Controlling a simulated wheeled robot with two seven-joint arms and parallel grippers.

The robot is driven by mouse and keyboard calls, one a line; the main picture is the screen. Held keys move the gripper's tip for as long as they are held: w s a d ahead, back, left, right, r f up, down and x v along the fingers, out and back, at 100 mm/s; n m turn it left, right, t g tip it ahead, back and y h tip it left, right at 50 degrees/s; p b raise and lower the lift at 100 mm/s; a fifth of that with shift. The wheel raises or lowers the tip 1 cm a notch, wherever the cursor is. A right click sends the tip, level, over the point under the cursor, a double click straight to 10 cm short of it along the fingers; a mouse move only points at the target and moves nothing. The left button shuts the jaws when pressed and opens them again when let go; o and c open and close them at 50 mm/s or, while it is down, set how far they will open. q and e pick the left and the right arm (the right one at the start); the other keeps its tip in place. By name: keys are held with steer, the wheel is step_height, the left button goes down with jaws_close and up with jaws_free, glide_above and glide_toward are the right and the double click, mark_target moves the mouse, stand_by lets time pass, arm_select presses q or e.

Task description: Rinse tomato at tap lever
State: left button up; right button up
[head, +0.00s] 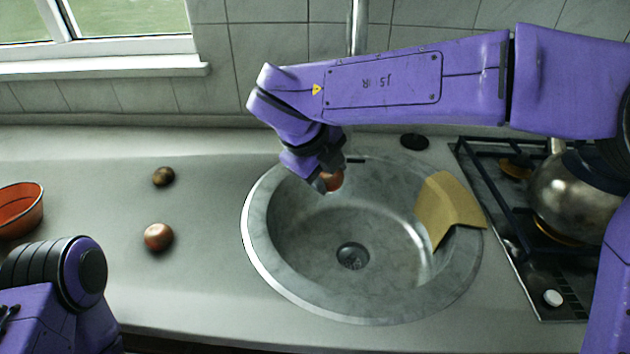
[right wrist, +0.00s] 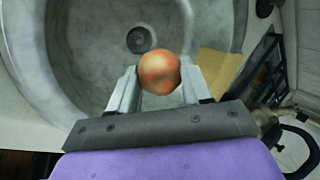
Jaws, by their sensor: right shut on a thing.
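A red-orange tomato (right wrist: 159,71) is held between the two fingers of my right gripper (right wrist: 158,90), which is shut on it. In the head view the tomato (head: 332,181) shows partly, below my right gripper (head: 325,178), over the back left part of the round metal sink (head: 290,281). The tap's upright pipe (head: 357,25) rises behind my right arm. The tap lever cannot be made out clearly; a small dark piece shows at the sink's back rim. My left arm is at the lower left, and its gripper is out of view.
A yellow cloth (head: 447,208) hangs over the sink's right rim. A metal kettle (head: 572,198) stands on the stove (head: 515,255) at right. A reddish round item (head: 158,237) and a brown one (head: 163,177) lie on the left counter near an orange bowl (head: 18,212).

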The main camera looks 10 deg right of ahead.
steer(key=shift+w+d+f+p, duration=0.2)
steer(key=shift+w+d, duration=0.4)
steer(key=shift+d, duration=0.15)
steer(key=shift+w+d+f+p, duration=0.15)
steer(key=shift+w+d+f, duration=0.05)
steer(key=shift+w+d, duration=0.45)
steer(key=shift+w+d+f+p, duration=0.2)
steer(key=shift+w+d, duration=0.35)
steer(key=shift+d, duration=0.25)
